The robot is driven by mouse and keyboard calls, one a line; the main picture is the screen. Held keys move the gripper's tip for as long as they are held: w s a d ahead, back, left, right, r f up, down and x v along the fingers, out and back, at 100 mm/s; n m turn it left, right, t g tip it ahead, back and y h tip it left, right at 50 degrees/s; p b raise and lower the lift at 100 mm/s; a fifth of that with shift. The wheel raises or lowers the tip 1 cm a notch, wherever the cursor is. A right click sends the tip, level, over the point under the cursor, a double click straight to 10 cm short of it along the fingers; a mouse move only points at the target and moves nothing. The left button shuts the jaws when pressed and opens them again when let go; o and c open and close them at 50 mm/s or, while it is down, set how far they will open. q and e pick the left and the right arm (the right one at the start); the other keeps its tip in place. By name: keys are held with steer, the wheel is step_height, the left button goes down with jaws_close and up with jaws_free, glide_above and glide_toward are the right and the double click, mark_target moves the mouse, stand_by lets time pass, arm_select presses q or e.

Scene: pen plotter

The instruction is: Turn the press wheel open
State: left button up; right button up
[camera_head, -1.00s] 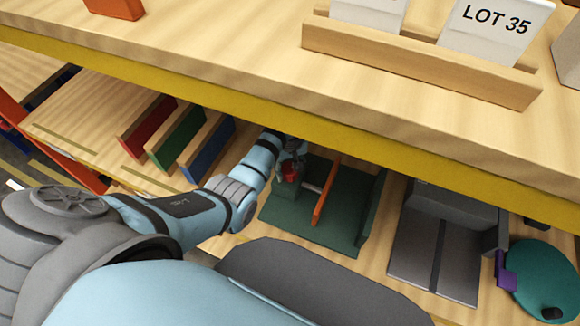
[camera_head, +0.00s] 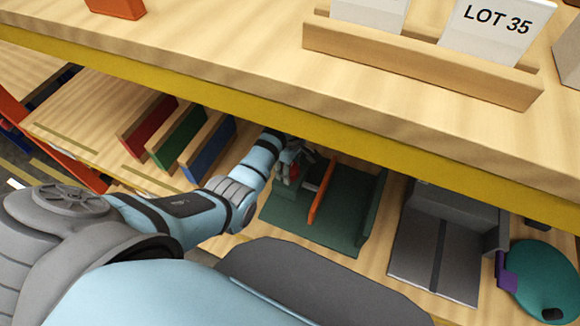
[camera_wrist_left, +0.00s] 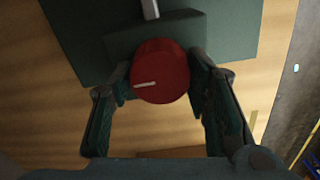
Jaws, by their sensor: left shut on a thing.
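The press wheel (camera_wrist_left: 160,72) is a red round knob with a white mark, in the middle of the left wrist view. My left gripper (camera_wrist_left: 162,84) has one finger on each side of the wheel and is shut on it. The white mark points to the left and lies almost level. In the head view my left gripper (camera_head: 290,160) is at the left end of the green press (camera_head: 310,225), under the upper shelf, and mostly hides the wheel. An orange plate (camera_head: 321,192) stands upright across the press on a light rod. My right gripper is not in view.
The upper shelf edge (camera_head: 250,112) hangs over the press. Red, green and blue dividers (camera_head: 180,145) stand to the left. A grey metal device (camera_head: 440,240) and a teal disc (camera_head: 545,280) are to the right.

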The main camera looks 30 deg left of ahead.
arm_select(q)
steer(key=shift+w+r, duration=0.1)
stand_by(0.3)
steer(key=o, duration=1.2)
steer(key=shift+c, duration=0.2)
step_height(320, 180, up, 8)
steer(key=shift+f, duration=0.25)
steer(key=shift+f, duration=0.1)
